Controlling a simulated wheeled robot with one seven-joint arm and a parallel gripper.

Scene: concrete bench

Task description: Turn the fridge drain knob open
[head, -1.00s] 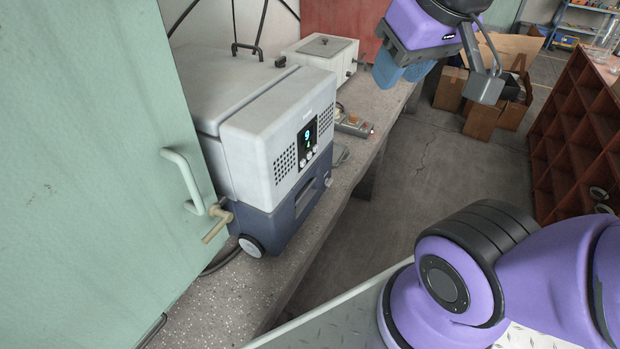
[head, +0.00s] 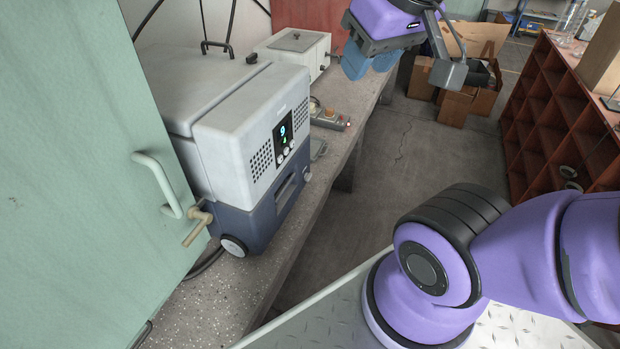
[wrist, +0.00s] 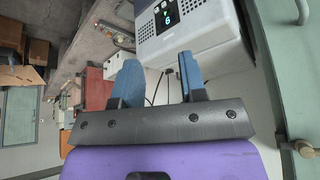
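The fridge (head: 235,130) is a portable cool box with a light grey top and dark blue base, standing on the bench. Its front has a small lit display (head: 283,132) with little knobs under it. A beige tap-like knob (head: 197,225) with a bent end sticks out at the fridge's lower left, close to the green cabinet door; I cannot tell if it is open. My gripper (head: 368,58) is up and right of the fridge, well apart from it. In the wrist view its blue fingers (wrist: 160,78) are spread and empty, with the fridge (wrist: 190,30) beyond.
The green cabinet door (head: 80,130) with a pale handle (head: 158,183) stands close left of the knob. A white box (head: 295,50) and a small grey device (head: 328,117) lie farther along the bench (head: 205,305). Cardboard boxes (head: 455,95) and a red-brown shelf (head: 560,110) stand beyond open floor.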

